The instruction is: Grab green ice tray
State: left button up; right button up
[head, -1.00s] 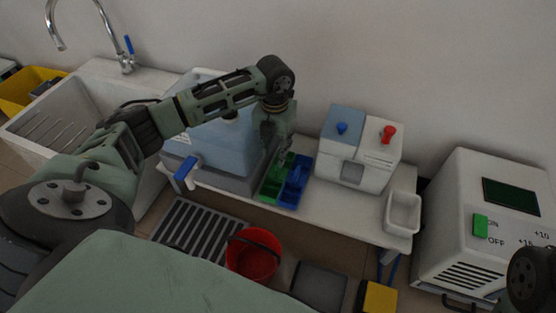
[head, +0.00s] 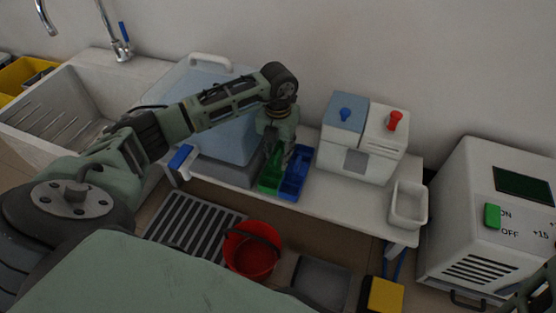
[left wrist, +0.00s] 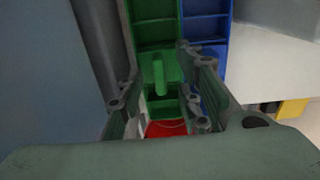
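The green ice tray (head: 268,183) lies on the white bench, beside the blue ice tray (head: 293,178). My left gripper (head: 281,150) points down at the green tray and hides part of it. In the left wrist view the green tray (left wrist: 156,32) runs between my open left fingers (left wrist: 158,95), with an upright green tab between them. The right finger is near the border with the blue tray (left wrist: 206,28). I cannot tell whether either finger touches the tray.
A white box with blue and red knobs (head: 362,140) stands right of the trays, and a blue water container (head: 215,125) stands left. A small white dish (head: 408,205) is at the bench's right end. A red bucket (head: 252,252) is below the front edge.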

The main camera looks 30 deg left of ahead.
pick_arm(q)
grip_shut()
jog(key=shift+r, duration=0.1)
dwell(0.4)
